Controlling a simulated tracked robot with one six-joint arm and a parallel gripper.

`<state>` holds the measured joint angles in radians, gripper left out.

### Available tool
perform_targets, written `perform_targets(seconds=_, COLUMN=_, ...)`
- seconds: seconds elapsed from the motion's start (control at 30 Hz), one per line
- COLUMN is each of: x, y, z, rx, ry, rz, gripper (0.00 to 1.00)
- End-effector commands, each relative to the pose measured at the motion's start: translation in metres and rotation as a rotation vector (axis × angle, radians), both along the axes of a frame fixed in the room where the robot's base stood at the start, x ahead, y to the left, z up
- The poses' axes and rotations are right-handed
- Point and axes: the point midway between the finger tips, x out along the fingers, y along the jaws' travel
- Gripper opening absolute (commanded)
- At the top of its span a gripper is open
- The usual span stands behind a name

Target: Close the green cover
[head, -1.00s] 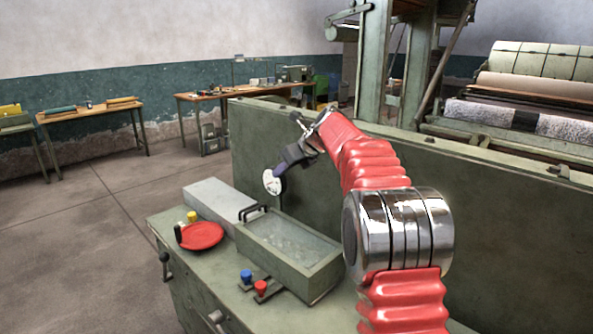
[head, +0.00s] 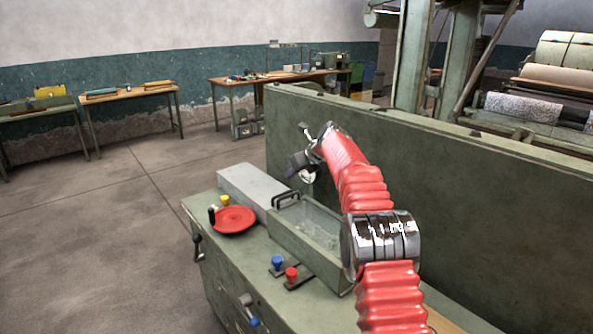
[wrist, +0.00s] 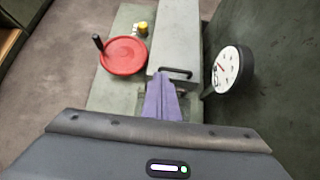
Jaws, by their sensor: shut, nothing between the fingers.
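A grey-green slab with a black bar handle (head: 285,198), apparently the cover (head: 248,186), lies back behind an open green box (head: 303,244). The box's inside shows from above. In the wrist view the cover (wrist: 182,28) runs away from me, with its handle (wrist: 175,73) at its near end. My gripper (head: 291,172) hangs above the handle end in the head view. In the wrist view its purple fingers (wrist: 162,98) are together and empty, just below the handle in the picture. Contact cannot be told. The fingers and wrist hide most of the box there.
A red handwheel (head: 234,220) and a yellow knob (head: 225,200) sit left of the cover. Blue (head: 278,262) and red (head: 291,273) knobs stand before the box. A white dial (wrist: 226,69) and the tall green wall (head: 420,175) bound the right side.

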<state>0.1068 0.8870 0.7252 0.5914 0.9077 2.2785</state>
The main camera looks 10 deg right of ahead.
Motion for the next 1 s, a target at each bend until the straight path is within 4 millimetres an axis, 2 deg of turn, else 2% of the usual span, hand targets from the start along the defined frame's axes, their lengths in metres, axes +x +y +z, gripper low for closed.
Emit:
perform_targets(seconds=0.27, x=0.005, y=0.008, z=-0.006, rx=0.0, ry=0.0, rz=0.006, gripper=0.0)
perform_targets(seconds=0.67, x=0.004, y=0.009, z=-0.006, rx=0.0, ry=0.0, rz=0.009, gripper=0.0)
perform_targets(seconds=1.0, x=-0.008, y=0.003, z=0.009, rx=0.0, ry=-0.001, rz=0.008, gripper=0.0)
